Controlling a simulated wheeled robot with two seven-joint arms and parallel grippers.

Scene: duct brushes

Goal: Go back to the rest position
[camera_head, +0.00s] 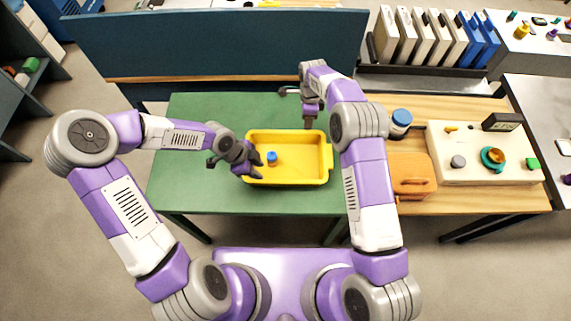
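My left gripper (232,168) is at the left edge of the yellow tray (318,178). Its two dark fingers are spread, one outside the tray and one at its left wall, with nothing visible between them. A small blue piece (271,158) with an orange part lies inside the tray, just right of that gripper and apart from it. My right gripper (299,107) is above the green table behind the tray. Its fingers look spread and empty, though its own arm partly covers it.
The green table (190,190) is clear left of the tray. To the right, a wooden table (465,195) holds an orange case (412,172), a blue-lidded jar (400,122) and a cream board (460,145). A dark blue panel (220,45) and upright binders (420,38) stand behind.

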